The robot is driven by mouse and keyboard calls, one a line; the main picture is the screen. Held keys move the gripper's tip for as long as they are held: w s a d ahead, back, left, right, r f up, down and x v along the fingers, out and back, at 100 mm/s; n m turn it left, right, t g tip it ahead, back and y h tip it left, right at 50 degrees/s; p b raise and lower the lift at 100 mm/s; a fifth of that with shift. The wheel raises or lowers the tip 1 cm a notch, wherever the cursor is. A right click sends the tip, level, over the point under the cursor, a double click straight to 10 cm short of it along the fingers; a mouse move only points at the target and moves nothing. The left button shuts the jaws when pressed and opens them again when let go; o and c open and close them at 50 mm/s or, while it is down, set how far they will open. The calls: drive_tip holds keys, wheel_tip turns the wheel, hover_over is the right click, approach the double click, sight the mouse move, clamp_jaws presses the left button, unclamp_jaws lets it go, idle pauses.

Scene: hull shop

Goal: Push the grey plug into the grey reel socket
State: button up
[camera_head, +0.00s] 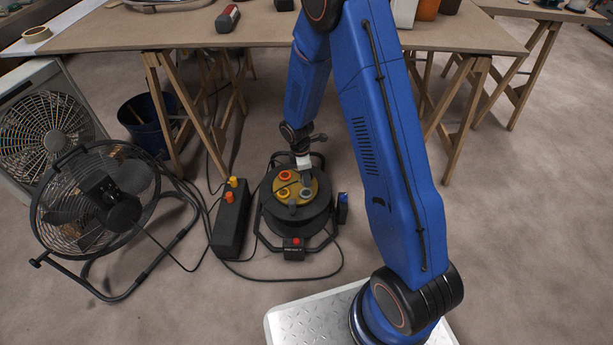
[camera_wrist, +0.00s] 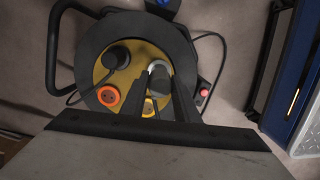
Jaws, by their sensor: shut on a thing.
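The cable reel (camera_head: 280,214) stands on the floor with its yellow socket face (camera_head: 298,204) up. The grey reel socket (camera_head: 307,191) is at the right of that face. My gripper (camera_head: 305,179) points down over the reel, shut on the grey plug (camera_wrist: 159,76). In the wrist view the plug sits between the fingertips, in front of the grey socket's pale ring (camera_wrist: 155,64), and hides most of that socket. In the head view the plug appears just above the socket; the exact gap cannot be told.
The reel face also has an orange socket (camera_wrist: 108,96), a yellow socket (camera_wrist: 149,108) and a black plug (camera_wrist: 116,58) with a cable. A black power strip (camera_head: 231,222) stands left of the reel, a fan (camera_head: 97,205) farther left. A workbench (camera_head: 150,33) is behind.

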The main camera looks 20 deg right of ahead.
drive_tip(key=shift+f, duration=2.5)
drive_tip(key=shift+f, duration=0.6)
drive_tip(key=o, duration=1.1)
drive_tip(key=r, duration=0.5)
drive_tip(key=a+r, duration=0.1)
drive_tip(key=r, duration=0.5)
drive_tip(key=a+r, duration=0.1)
drive_tip(key=r, duration=0.5)
drive_tip(key=shift+w+a+r, duration=0.1)
drive_tip(key=shift+r, duration=0.05)
